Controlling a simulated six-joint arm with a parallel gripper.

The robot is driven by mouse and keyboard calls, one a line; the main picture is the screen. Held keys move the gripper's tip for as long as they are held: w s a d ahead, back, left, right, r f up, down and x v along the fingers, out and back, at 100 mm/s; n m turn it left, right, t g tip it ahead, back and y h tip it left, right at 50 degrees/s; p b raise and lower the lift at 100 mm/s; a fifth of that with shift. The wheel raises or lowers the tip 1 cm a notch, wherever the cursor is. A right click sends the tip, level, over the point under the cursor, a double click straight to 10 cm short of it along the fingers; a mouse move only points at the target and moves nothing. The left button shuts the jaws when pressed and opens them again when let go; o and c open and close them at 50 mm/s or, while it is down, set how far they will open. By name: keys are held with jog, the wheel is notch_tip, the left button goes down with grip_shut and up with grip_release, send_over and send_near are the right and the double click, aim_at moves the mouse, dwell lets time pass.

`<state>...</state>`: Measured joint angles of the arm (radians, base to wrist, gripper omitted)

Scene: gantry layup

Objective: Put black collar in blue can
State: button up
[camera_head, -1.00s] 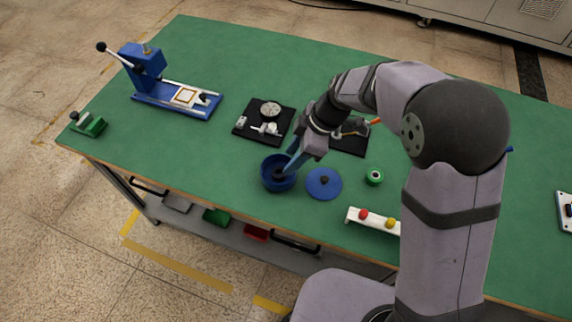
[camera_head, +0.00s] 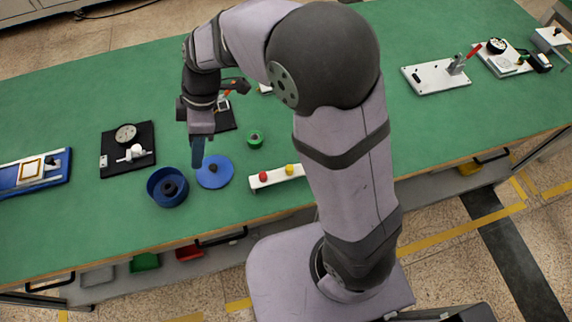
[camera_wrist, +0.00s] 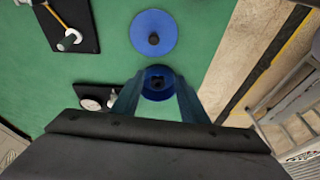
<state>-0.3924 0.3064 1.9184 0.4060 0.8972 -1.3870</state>
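The blue can (camera_head: 155,194) stands open on the green table, left of a flat blue lid (camera_head: 207,181) with a dark knob. A black collar (camera_head: 169,188) shows inside the can; it also shows as a dark shape in the can in the wrist view (camera_wrist: 157,82). My gripper (camera_head: 197,164) is above the table, over the gap between can and lid, apart from both. In the wrist view its two blue fingers (camera_wrist: 157,98) are spread with nothing between them, and the can appears beyond them. The collar's underside is hidden.
A black board (camera_head: 113,159) with a dial lies left of the can. A green ring (camera_head: 254,139) and a white rack (camera_head: 268,178) with red and yellow knobs are to the right. A blue press base (camera_head: 60,166) is at far left.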

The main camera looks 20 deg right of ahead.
jog(key=s+d+f+m+h, duration=0.1)
jog(key=s+d+m, duration=0.5)
jog(key=d, duration=0.5)
jog(key=s+d+f+m+h, duration=0.2)
jog(key=s+d+m, duration=0.4)
jog(key=d+m, duration=0.5)
jog(key=shift+d+f+t+h, duration=0.25)
jog(key=shift+d+t+h, duration=0.05)
jog(key=shift+t, duration=0.1)
notch_tip(320, 180, up, 2)
jog(key=shift+r+p, duration=0.1)
jog(key=shift+p, duration=0.9)
